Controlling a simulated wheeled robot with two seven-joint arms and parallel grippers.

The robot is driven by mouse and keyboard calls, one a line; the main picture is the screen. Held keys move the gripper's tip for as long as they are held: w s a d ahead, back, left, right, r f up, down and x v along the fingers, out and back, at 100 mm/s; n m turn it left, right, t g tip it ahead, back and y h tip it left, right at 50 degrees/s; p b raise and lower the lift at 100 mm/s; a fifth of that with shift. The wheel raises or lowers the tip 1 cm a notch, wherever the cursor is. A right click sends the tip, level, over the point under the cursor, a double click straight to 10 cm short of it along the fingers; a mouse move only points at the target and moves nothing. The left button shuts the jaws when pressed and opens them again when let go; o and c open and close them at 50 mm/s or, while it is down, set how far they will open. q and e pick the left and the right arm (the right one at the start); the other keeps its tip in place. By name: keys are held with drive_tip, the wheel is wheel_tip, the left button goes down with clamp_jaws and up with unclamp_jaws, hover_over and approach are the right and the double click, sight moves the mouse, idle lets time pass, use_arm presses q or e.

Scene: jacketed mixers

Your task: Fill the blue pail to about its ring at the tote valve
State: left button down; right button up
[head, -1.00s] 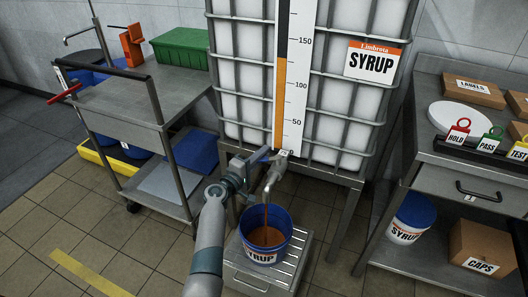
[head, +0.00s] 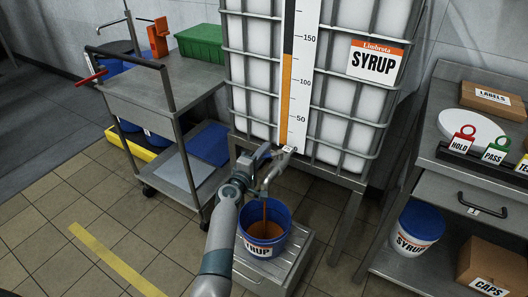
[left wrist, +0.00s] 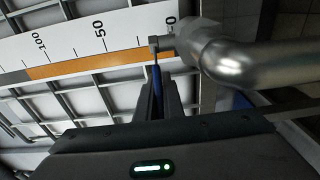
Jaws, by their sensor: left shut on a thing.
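The blue pail (head: 264,251) with a SYRUP label stands upright under the tote valve's spout (head: 267,183). A thin brown stream runs from the spout into it. Brown syrup (head: 268,231) shows inside, its surface below the rim; I cannot make out the ring. My left gripper (head: 250,164) is at the valve, shut on its blue lever (left wrist: 157,77), which stands between the fingers in the left wrist view. The metal valve pipe (left wrist: 235,60) is beside the fingers there. My right gripper is not in view.
The caged tote (head: 341,119) with its level scale (head: 299,85) stands behind the pail. The pail rests on a slatted metal stand (head: 290,268). A grey cart (head: 150,98) is to the left. A bench (head: 440,146) on the right has another syrup pail (head: 417,225) below.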

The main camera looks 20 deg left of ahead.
use_arm(q)
drive_tip(key=shift+f, duration=0.1)
drive_tip(key=c, duration=1.9)
unclamp_jaws()
drive_tip(key=shift+o, duration=0.2)
drive_tip(key=shift+s, duration=0.1)
